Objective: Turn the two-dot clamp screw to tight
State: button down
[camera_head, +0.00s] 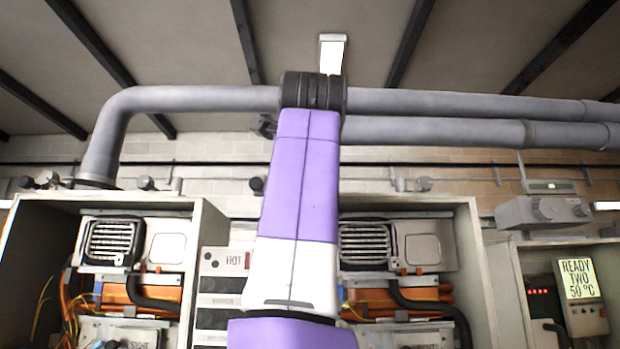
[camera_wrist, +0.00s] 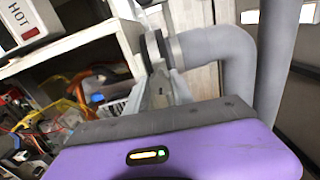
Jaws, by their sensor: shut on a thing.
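My gripper (camera_wrist: 166,88) shows in the wrist view as narrow grey fingers above its purple body. It is shut at the dark clamp (camera_wrist: 154,50) around the end of a grey pipe (camera_wrist: 215,58). The clamp screw between the fingers is mostly hidden, and I cannot make out any dots on it. In the head view my purple and white arm reaches up the middle and hides my gripper and the clamp.
Two open cabinets (camera_head: 211,255) with heater units and orange pipes flank my arm. A HOT-labelled panel (camera_head: 222,262) stands between them. A thick grey pipe (camera_head: 200,98) runs overhead. At right are a grey box (camera_head: 545,211) and a READY TWO 50 °C sign (camera_head: 579,279).

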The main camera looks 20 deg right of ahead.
jog(key=shift+d+f+m, duration=0.1)
jog(key=shift+m, duration=0.6)
jog(key=c, duration=1.1)
grip_release()
jog(key=b+v, duration=0.3)
jog(key=v, duration=0.5)
